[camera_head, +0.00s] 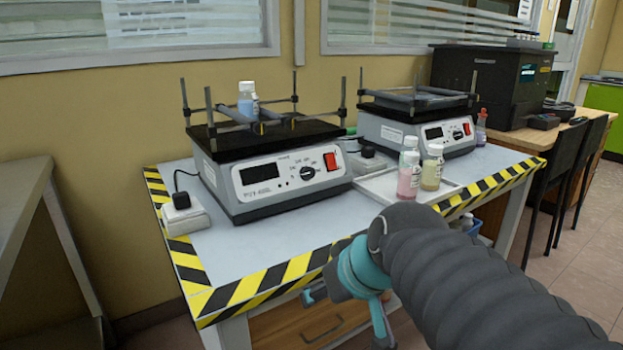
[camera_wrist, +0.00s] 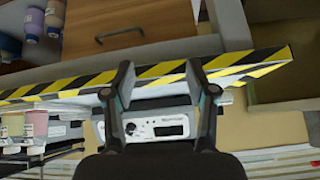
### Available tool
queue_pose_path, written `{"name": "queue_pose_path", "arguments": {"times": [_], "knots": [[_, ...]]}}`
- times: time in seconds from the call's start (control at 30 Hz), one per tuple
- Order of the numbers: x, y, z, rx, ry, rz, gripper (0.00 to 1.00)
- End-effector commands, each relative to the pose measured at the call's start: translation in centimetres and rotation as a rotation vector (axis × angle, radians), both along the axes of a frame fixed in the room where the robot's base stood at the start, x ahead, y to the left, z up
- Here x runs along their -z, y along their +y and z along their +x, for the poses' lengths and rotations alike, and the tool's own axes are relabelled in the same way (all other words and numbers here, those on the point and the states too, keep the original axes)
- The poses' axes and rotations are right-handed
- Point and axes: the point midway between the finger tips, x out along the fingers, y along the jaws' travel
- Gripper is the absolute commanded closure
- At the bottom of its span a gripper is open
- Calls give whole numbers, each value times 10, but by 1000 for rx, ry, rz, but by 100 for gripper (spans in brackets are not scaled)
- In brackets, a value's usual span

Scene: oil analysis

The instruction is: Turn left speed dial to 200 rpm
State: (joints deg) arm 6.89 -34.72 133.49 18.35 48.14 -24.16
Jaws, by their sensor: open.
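The left shaker (camera_head: 275,190) is a white and grey box with a black platform. Its front has a dark display (camera_head: 260,173), a round black speed dial (camera_head: 307,173) and a red switch (camera_head: 330,161). The dial's exact setting is too small to read. In the wrist view the shaker front appears upside down, with the dial (camera_wrist: 132,129) left of the display (camera_wrist: 170,130). My gripper (camera_wrist: 160,75) is open and empty, its two fingers framing the panel and apart from the dial.
A blue-labelled bottle (camera_head: 246,100) stands on the left shaker. Pink (camera_head: 408,182) and yellow (camera_head: 431,172) bottles stand at a white tray (camera_head: 375,184) to its right. A second shaker (camera_head: 415,133) is behind. The striped table edge (camera_head: 270,285) lies in front; tabletop before the dial is clear.

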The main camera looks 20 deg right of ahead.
Motion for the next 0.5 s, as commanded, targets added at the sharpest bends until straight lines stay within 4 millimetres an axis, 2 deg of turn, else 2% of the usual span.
{"name": "queue_pose_path", "arguments": {"times": [0.03, 0.1, 0.3, 0.4, 0.5], "knots": [[-6, -3, 21, -24, -44, 14, 43], [-24, -8, 50, -67, -122, 24, 43], [-76, -41, 126, -143, -367, -6, 43], [-97, -61, 153, -156, -467, -39, 43], [-111, -77, 170, -160, -535, -71, 43]]}}
